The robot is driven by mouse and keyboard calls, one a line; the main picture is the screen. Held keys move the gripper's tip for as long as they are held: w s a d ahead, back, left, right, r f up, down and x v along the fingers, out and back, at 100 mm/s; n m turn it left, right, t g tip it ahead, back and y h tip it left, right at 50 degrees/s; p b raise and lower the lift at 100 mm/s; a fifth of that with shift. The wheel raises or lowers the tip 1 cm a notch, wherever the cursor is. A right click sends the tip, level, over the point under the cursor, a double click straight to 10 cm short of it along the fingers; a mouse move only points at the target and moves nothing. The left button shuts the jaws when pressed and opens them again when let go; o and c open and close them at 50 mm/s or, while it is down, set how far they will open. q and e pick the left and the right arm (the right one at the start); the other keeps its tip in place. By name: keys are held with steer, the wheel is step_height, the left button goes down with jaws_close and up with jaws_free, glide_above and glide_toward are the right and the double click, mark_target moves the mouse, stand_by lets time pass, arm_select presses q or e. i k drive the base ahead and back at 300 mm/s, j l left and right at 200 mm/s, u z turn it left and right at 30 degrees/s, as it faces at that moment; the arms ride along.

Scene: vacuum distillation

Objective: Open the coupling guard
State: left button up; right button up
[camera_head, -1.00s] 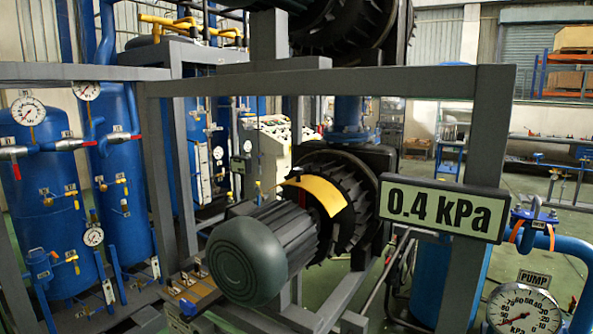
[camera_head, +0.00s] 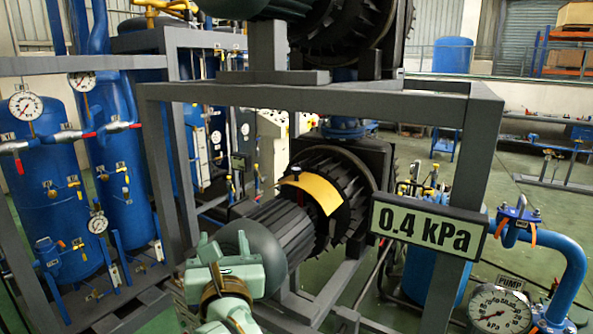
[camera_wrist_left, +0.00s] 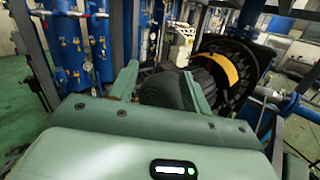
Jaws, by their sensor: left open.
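The coupling guard (camera_head: 315,190) is a yellow curved plate over the shaft between the motor (camera_head: 275,228) and the large black finned pump housing (camera_head: 350,200). It lies down over the coupling. A small dark knob stands at its near left edge. The guard also shows in the left wrist view (camera_wrist_left: 220,67), beyond the dark motor. My left gripper (camera_head: 223,245) is open and empty, in front of the motor's rounded green-grey end cap, some way short of the guard. In the left wrist view, its two fingers (camera_wrist_left: 160,72) point at the motor. My right gripper is out of view.
A grey steel frame (camera_head: 320,90) surrounds the pump, with a top beam and a right post. A 0.4 kPa sign (camera_head: 428,229) hangs at right, above a pump gauge (camera_head: 500,312). Blue tanks (camera_head: 50,190) stand at left. A second pump sits above.

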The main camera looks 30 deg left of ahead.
mark_target(327, 195)
steer(key=i+l, duration=0.15)
steer(key=i, duration=0.85)
